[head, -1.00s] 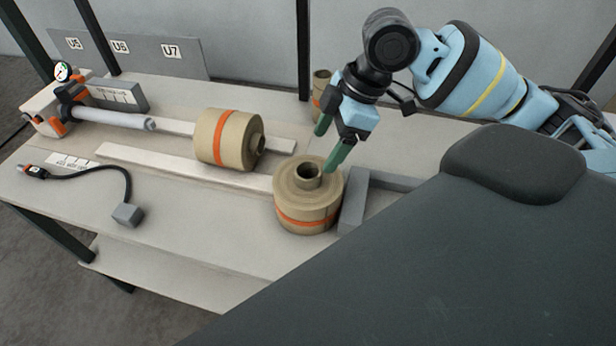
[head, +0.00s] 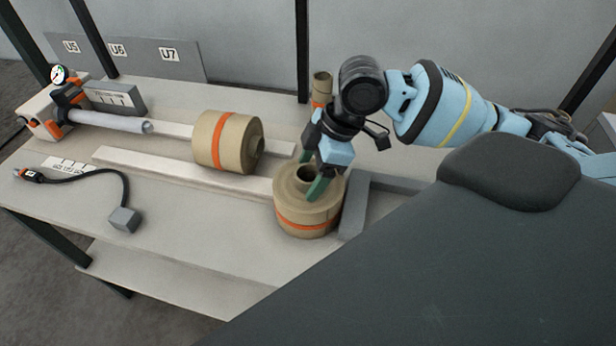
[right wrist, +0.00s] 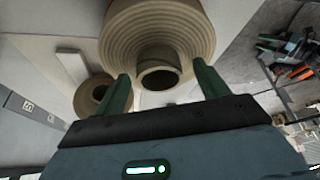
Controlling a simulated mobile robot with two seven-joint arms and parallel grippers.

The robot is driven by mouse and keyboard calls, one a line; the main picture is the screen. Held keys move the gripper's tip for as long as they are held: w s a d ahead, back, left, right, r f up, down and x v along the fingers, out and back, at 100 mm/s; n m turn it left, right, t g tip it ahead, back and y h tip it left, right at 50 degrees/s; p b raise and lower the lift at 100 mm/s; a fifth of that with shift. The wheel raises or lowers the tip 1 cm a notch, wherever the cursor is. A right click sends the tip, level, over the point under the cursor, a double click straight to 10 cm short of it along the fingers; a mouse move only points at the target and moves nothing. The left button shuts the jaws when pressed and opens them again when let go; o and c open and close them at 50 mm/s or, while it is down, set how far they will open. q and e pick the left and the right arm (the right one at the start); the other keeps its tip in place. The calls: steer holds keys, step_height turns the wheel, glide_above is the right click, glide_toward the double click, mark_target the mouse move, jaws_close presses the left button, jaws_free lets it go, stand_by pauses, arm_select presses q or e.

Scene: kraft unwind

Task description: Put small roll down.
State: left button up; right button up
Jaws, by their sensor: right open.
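A tan paper roll (head: 308,216) with an orange band stands upright on the table, its hollow core facing up. My right gripper (head: 308,176) is over this roll, open, with its green fingers on either side of the core. In the right wrist view the roll (right wrist: 160,32) shows layered rings, and its core lies between the two spread fingers (right wrist: 160,72). I cannot tell whether the fingers touch it. A second banded roll (head: 222,142) lies on its side to the left. A narrower roll (head: 321,88) stands at the back. My left gripper is not in view.
A grey block (head: 354,208) stands just right of the upright roll. Pale rails (head: 150,163) run along the table. A shaft (head: 110,121) with a gauge-topped holder is at the left. A cable with a grey block (head: 124,220) lies at the front left.

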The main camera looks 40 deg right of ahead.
steer(key=shift+c, duration=0.2)
jaws_close()
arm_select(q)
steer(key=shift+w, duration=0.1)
arm_select(e)
steer(key=shift+r, duration=0.1)
steer(key=shift+w, duration=0.1)
